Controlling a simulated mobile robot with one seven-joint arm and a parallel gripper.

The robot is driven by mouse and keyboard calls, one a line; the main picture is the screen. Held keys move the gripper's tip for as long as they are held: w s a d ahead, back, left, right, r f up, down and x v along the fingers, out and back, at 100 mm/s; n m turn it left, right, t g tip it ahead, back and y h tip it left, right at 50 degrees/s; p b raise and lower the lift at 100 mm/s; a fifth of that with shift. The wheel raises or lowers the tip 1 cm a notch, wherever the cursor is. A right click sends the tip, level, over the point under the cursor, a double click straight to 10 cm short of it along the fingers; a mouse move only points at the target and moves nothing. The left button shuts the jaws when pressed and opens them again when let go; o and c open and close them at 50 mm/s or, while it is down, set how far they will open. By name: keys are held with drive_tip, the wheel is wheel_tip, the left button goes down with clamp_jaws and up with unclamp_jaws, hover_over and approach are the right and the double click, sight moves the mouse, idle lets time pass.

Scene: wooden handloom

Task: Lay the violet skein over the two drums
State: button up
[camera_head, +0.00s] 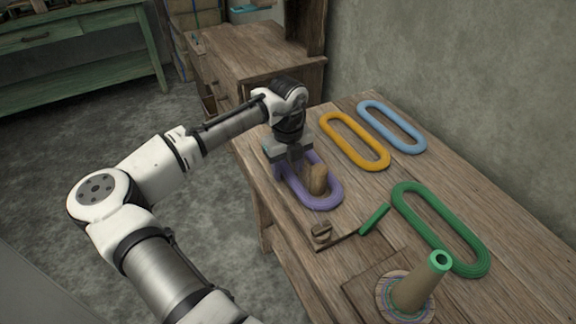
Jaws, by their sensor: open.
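The violet skein (325,202) is a long closed loop near the left edge of the wooden table. A wooden drum (318,179) stands up inside the loop near its front end, with the skein around it. My gripper (291,163) is open, pointing down over the back part of the loop. It hides that part of the skein, and a second drum cannot be made out there. I cannot tell whether the fingers touch the skein or how high the skein sits on the drum.
Yellow (355,141), blue (391,127) and green (441,229) skeins lie to the right. A wooden cabinet (250,55) is behind; the wall borders the right.

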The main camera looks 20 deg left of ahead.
wheel_tip(320, 180, up, 14)
idle(0.5)
drive_tip(key=shift+f, duration=0.1)
idle(0.9)
